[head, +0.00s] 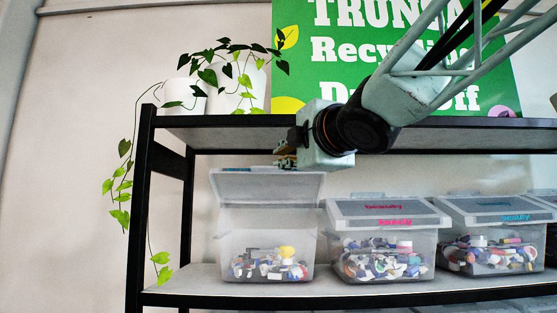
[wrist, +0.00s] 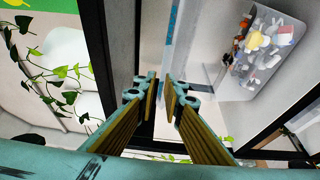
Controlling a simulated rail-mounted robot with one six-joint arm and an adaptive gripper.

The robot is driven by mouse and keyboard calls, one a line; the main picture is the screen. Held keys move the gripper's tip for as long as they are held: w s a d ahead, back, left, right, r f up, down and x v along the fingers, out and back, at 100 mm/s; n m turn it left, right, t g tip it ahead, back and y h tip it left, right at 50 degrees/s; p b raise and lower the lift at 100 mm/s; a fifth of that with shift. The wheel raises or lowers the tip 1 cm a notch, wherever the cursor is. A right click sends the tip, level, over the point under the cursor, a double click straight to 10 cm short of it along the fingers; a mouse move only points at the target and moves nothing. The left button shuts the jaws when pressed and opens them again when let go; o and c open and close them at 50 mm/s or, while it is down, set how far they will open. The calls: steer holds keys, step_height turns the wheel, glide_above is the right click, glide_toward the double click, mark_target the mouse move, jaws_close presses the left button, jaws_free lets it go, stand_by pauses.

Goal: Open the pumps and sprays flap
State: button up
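The leftmost clear bin (head: 232,240) stands on the shelf with its flap (head: 265,186) raised and tilted up. The flap's label is too small to read, so I cannot tell from it whether this is the pumps and sprays bin. My gripper (head: 286,158) is at the flap's upper edge; I cannot tell whether it touches. In the wrist view, the two fingers (wrist: 163,92) are a little apart with nothing clearly between them. A translucent panel edge with a blue strip (wrist: 171,25) lies beyond the tips. The open bin's contents (wrist: 262,48) show at upper right.
Two bins with pink (head: 388,212) and blue (head: 500,206) lettering stand to the right, lids down. The upper shelf (head: 225,122) is close above my gripper. Potted plants (head: 240,85) stand on it. A black post (head: 142,210) is at the left.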

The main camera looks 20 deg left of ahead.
steer(key=shift+v, duration=1)
steer(key=s+d+f+m+h+b, duration=0.1)
steer(key=d+f+m+h+b, duration=0.7)
steer(key=d+f, duration=0.95)
steer(key=s+d+f+m+g+h+b, duration=0.1)
steer(key=s+d+f+m, duration=0.3)
steer(key=d+f, duration=0.35)
steer(key=s+d+f+m+g+h+b, duration=0.1)
steer(key=s+d+f+m, duration=0.2)
steer(key=s+d+f, duration=0.45)
steer(key=s+d+f+m+g+h+b, duration=0.1)
steer(key=s+d+f+m+g+b, duration=0.15)
steer(key=s+f, duration=0.45)
steer(key=s+d+f+m+g+h+b, duration=0.1)
steer(key=s+d+f+m+g+b, duration=0.2)
steer(key=f, duration=0.9)
steer(key=s+f+m+g+y+b, duration=0.1)
steer(key=s+f+m+g+b, duration=0.2)
steer(key=s+f, duration=1.3)
steer(key=shift+s+f+m+b, duration=0.15)
steer(key=shift+s+m+b, duration=0.3)
steer(key=shift+s+m, duration=0.65)
